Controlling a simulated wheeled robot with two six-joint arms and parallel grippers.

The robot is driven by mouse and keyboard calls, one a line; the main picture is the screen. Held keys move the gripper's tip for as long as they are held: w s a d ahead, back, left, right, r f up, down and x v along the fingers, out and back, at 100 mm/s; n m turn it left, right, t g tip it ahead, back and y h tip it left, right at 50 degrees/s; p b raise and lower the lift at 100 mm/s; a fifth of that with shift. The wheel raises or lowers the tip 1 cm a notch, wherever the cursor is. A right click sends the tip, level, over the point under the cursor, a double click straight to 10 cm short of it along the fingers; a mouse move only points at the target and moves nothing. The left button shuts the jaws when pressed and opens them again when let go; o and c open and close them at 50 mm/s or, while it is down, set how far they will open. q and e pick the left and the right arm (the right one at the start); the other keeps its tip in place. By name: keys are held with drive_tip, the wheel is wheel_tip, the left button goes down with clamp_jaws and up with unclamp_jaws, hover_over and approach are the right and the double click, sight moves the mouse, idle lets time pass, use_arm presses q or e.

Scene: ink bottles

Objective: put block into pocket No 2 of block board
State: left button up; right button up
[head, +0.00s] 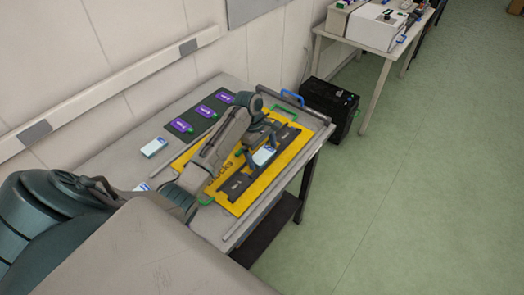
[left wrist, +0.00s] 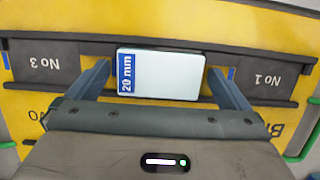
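The pale block (left wrist: 165,75) with a blue "20 mm" end lies at the middle of the dark block board (left wrist: 45,65), between the labels No 3 and No 1. It covers the place of pocket No 2; whether it is fully seated I cannot tell. In the head view the block (head: 264,156) shows on the board (head: 238,183). My left gripper (left wrist: 160,75) is open around the block, with a narrow gap at each side; it also shows in the head view (head: 262,146). My right gripper is not in view.
The board lies on a yellow mat (head: 232,207) on the grey table. Another pale block (head: 154,147) lies to the left, near a dark strip with purple items (head: 205,111). A blue handle (head: 292,97) stands at the far end. A black box (head: 329,104) stands beyond the table.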

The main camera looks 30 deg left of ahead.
use_arm(q)
drive_tip(key=p+v, duration=0.1)
drive_tip(key=v, duration=1.1)
drive_tip(key=shift+r+p, duration=0.2)
drive_tip(key=shift+p, duration=0.15)
drive_tip(key=shift+d+f, duration=0.1)
